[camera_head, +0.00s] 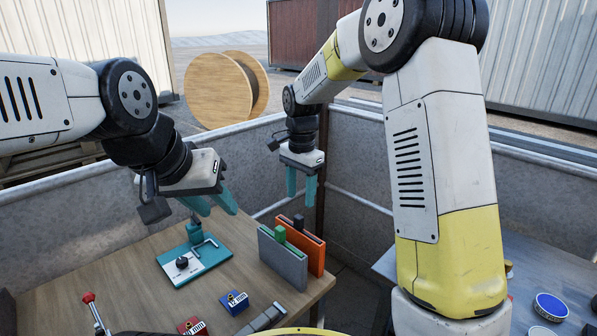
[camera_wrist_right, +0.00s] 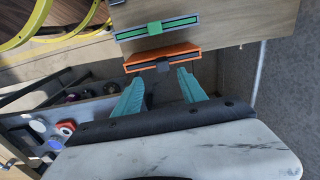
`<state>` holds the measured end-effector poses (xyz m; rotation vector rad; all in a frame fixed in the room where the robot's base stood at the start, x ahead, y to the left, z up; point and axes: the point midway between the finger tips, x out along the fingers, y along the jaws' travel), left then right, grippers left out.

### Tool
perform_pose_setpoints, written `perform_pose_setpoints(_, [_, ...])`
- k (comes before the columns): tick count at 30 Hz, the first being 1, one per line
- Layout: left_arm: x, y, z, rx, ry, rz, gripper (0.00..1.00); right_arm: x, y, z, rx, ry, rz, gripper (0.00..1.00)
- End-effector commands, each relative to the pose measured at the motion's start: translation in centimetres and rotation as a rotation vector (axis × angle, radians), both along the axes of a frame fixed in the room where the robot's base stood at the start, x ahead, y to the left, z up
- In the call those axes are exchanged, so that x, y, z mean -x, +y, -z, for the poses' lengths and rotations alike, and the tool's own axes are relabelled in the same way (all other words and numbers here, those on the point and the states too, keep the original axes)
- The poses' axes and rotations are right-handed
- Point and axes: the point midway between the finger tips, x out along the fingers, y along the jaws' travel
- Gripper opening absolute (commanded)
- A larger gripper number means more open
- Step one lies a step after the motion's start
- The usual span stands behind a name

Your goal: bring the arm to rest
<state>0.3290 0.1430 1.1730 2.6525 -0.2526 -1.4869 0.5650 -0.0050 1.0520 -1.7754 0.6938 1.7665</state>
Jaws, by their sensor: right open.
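My right gripper (camera_head: 301,198) hangs with its teal fingers apart and empty, beyond the orange holder (camera_head: 313,252) and above it in the head view. In the right wrist view the open fingers (camera_wrist_right: 162,84) point toward the orange holder (camera_wrist_right: 180,60), with nothing between them. My left gripper (camera_head: 222,212) has its teal fingers spread, above the wooden table (camera_head: 140,262). Below it is a teal and white plate (camera_head: 205,262) with a black knob and an L-shaped handle. No contact between them is evident.
A grey holder (camera_head: 283,263) with a green piece stands beside the orange one. Blue (camera_head: 234,302) and red (camera_head: 192,326) blocks and a red-tipped lever (camera_head: 90,298) are at the table's front. Grey walls (camera_head: 70,220) enclose the back. A blue round item (camera_head: 551,306) lies on the right-hand surface.

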Motion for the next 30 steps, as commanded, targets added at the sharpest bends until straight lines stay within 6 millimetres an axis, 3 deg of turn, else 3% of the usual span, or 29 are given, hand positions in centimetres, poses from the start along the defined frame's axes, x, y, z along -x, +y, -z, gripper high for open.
perform_pose_setpoints(5, [0.0,0.0,0.0,0.000,0.000,0.000,0.36,2.6,-3.1,-4.3,-0.054,-0.072,-0.103,0.49])
perform_pose_setpoints(9, [0.0,0.0,0.0,0.000,0.000,0.000,0.36,5.7,-5.8,-7.7,-0.090,-0.153,-0.219,0.49])
perform_pose_setpoints(15, [0.0,0.0,0.0,0.000,0.000,0.000,0.36,10.8,-9.1,-10.9,-0.103,-0.278,-0.386,0.49])
perform_pose_setpoints(24, [0.0,0.0,0.0,0.000,0.000,0.000,0.36,18.9,-12.5,-12.8,-0.042,-0.474,-0.628,0.49])
perform_pose_setpoints(30, [0.0,0.0,0.0,0.000,0.000,0.000,0.36,22.5,-13.5,-12.4,0.022,-0.560,-0.744,0.49])
